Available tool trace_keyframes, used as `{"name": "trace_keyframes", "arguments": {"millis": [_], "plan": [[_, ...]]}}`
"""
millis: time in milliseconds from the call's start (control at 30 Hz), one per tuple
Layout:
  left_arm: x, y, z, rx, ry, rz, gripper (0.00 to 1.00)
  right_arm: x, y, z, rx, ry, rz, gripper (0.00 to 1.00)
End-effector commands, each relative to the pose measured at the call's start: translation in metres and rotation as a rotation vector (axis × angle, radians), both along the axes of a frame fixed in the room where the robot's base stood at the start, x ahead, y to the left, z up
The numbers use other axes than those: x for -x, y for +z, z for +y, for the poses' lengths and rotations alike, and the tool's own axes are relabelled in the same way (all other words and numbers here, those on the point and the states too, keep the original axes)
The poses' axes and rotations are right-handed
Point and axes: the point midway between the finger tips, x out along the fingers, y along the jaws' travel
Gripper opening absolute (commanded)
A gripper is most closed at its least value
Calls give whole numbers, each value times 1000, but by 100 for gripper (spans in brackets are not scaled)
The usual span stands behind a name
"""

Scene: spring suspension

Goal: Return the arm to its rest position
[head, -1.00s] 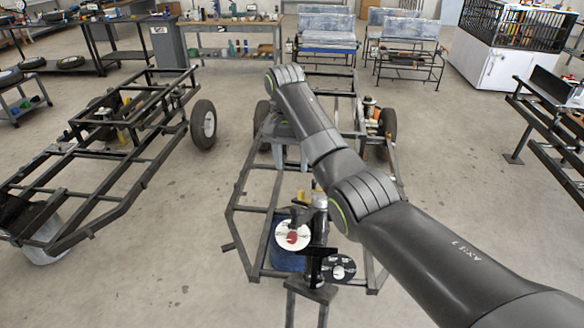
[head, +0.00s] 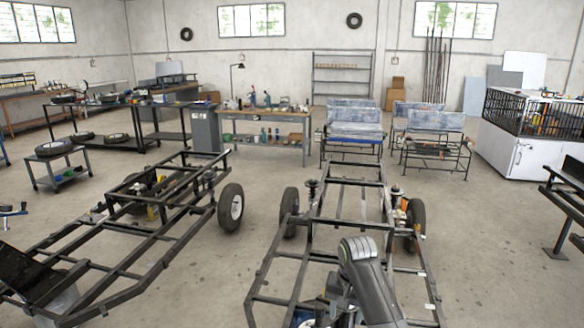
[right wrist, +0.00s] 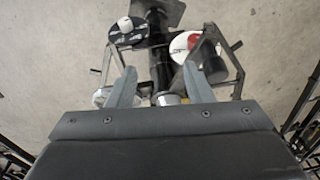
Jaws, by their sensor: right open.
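My right arm (head: 366,275) comes up from the bottom edge of the head view, in front of the right-hand kart frame; its gripper is mostly hidden there. In the right wrist view my right gripper (right wrist: 162,88) shows two grey fingers spread apart, with nothing held between them. Beyond the fingers stands a dark post (right wrist: 157,50), with a black disc (right wrist: 128,32) on one side and a white and red disc (right wrist: 188,46) on the other. My left gripper is in neither view.
The black kart frame (head: 345,207) with wheels stands ahead of the arm. A second kart frame (head: 140,250) stands at left. A workbench (head: 265,130) and seat benches (head: 352,130) stand farther back. A white cabinet (head: 510,150) is at right. Bare floor lies between them.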

Motion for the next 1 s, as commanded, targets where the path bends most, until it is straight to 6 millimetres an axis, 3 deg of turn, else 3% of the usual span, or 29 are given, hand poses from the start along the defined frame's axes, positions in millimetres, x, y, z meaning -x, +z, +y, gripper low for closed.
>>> {"name": "trace_keyframes", "arguments": {"millis": [33, 200, 500, 733, 900, 1000], "plan": [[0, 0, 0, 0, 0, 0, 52, 13, -19, -11, -5, 1, -7, 46], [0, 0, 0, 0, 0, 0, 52, 56, -66, -44, -8, 25, -51, 46], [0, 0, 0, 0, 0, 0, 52, 158, -119, -100, 31, 73, -129, 46], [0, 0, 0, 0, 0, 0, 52, 249, -129, -135, 93, 125, -181, 46], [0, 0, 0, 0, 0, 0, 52, 309, -119, -152, 145, 173, -212, 46], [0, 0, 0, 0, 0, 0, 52, 334, -111, -158, 168, 195, -223, 46]]}}
